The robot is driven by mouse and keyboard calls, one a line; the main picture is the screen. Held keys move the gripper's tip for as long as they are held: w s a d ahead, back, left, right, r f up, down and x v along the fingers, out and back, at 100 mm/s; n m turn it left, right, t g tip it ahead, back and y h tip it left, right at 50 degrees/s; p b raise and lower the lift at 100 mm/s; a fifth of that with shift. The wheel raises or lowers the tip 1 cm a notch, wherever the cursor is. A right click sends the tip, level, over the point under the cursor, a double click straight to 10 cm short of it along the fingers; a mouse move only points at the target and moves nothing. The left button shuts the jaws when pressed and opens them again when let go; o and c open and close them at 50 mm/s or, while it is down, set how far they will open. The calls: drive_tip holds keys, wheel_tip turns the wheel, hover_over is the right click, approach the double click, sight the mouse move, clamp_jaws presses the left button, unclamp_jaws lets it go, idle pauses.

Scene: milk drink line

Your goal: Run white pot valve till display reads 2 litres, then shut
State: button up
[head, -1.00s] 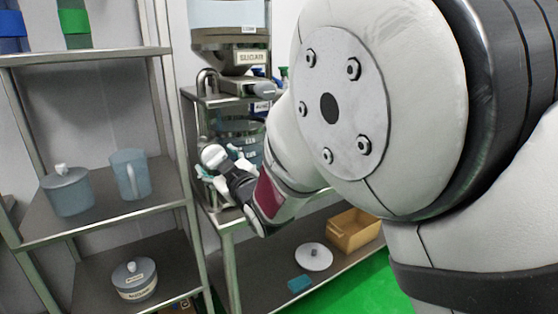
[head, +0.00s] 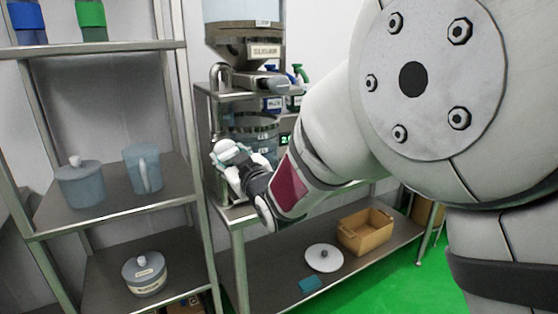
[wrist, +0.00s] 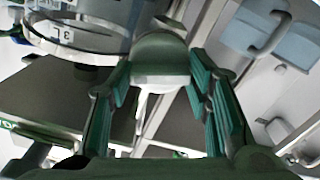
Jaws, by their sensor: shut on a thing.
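My gripper (head: 240,165) is at the front of the clear measuring vessel (head: 262,130) on the steel stand. A white round end (head: 224,149) shows at the gripper in the head view. The vessel's metal band and a "3 L" mark show in the wrist view (wrist: 75,40). A display (head: 285,139) glows green behind my arm; a 2 seems to show, the rest is hidden. The valve's outlet and flow cannot be made out.
A hopper (head: 245,45) stands above the vessel, with bottles (head: 297,85) beside it. The left rack (head: 120,208) holds a lidded pot (head: 80,185), a jug (head: 143,170) and a lower pot (head: 145,275). A lid (head: 323,257) and box (head: 365,232) lie on the low shelf.

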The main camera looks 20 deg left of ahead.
drive_tip(key=shift+m+b, duration=1.85)
drive_tip(key=shift+m, duration=0.25)
drive_tip(key=o, duration=1.2)
drive_tip(key=shift+c, duration=0.2)
drive_tip(key=v, duration=1.2)
